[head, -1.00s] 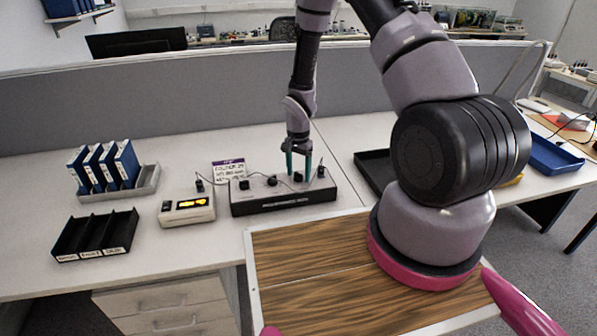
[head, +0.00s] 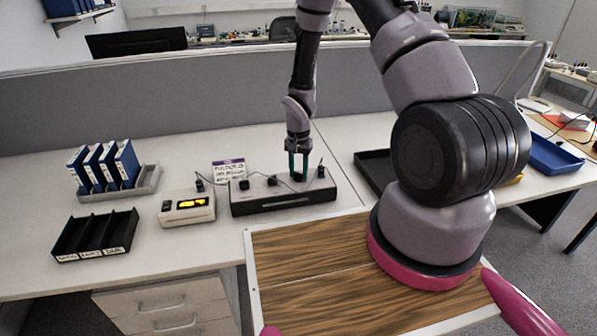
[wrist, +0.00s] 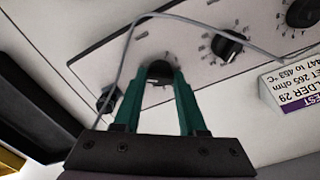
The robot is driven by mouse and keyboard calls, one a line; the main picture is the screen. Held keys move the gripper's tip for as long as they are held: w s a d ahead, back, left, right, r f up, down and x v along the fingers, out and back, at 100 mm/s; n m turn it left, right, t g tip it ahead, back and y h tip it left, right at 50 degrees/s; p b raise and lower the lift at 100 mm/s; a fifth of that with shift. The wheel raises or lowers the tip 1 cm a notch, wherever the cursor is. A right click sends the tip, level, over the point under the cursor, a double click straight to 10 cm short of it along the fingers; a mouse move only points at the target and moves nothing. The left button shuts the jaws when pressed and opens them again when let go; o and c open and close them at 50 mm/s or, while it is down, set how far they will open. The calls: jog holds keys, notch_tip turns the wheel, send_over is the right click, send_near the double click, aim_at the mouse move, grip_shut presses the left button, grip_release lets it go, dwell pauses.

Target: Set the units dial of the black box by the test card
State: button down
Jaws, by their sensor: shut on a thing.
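The black box (head: 285,203) stands on the white desk, with a pale top panel carrying a row of black dials. My gripper (head: 299,176) points down at the rightmost dial, and its teal fingers are closed on both sides of this dial (wrist: 160,70). The fingers hide part of the knob, and I cannot read its setting. The middle dial (wrist: 228,46) and the left dial (wrist: 302,13) are free. The test card (head: 228,170) with a purple band stands behind the box; upside down in the wrist view (wrist: 292,85) it reads "29", "265 ohm" and "447 to 453 °C".
A grey cable crosses the panel to a plug (wrist: 108,98) at the box's right end. Blue folders (head: 104,165) and a black divided tray (head: 95,236) are further left. A black tray (head: 374,172) lies right.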

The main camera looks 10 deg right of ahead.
aim_at(299, 173)
jog(key=n, duration=0.5)
jog(key=shift+n, duration=0.3)
jog(key=n, duration=1)
jog(key=shift+n, duration=2.7)
jog(key=shift+c, duration=2.3)
grip_release()
jog(key=shift+r, duration=0.15)
notch_tip(299, 173, up, 10)
jog(key=shift+r, duration=0.25)
